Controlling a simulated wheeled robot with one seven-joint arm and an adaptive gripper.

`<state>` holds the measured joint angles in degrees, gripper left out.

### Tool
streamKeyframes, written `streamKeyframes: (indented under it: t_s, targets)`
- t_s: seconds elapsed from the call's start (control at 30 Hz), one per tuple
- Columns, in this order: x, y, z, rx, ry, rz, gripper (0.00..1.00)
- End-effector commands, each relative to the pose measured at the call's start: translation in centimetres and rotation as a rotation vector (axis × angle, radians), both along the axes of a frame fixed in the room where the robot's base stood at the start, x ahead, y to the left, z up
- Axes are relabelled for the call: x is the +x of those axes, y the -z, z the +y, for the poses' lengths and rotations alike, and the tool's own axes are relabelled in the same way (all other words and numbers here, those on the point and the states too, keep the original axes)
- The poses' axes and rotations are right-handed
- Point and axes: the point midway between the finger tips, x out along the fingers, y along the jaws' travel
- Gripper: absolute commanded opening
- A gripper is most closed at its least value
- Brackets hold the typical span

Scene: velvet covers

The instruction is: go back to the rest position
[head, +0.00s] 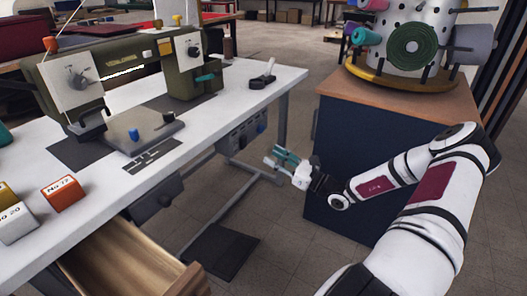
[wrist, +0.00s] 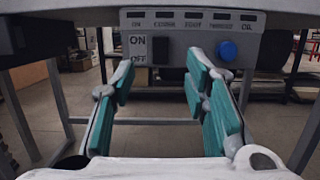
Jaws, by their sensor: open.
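My gripper (head: 279,160) is open and empty in the head view, in front of the dark blue cabinet and beside the right end of the white sewing table (head: 235,112). Its two teal-padded fingers also show in the wrist view (wrist: 160,85), spread apart with nothing between them. Beyond the fingers is a grey control box (wrist: 190,48) under the tabletop, with an ON/OFF switch (wrist: 160,50) and a blue button (wrist: 228,50). I cannot tell whether the fingertips touch the box.
A green sewing machine (head: 130,65) stands on the table. An open wooden drawer (head: 130,265) juts out at the front left. The dark blue cabinet (head: 340,175) on the right bears a spool rack (head: 410,45). A black pedal (head: 220,250) lies on the floor.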

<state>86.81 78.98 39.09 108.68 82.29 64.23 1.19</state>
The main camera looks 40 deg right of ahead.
Motion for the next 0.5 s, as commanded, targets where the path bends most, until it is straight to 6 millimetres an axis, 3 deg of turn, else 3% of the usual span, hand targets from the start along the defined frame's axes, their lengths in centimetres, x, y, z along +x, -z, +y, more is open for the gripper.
streamKeyframes:
  t_s: [0.2,0.5]
  targets:
    - [-1.4,0.3,-0.5,0.0,-0.001,0.0,0.42]
    - [-1.5,0.4,-0.6,0.001,-0.001,0.0,0.42]
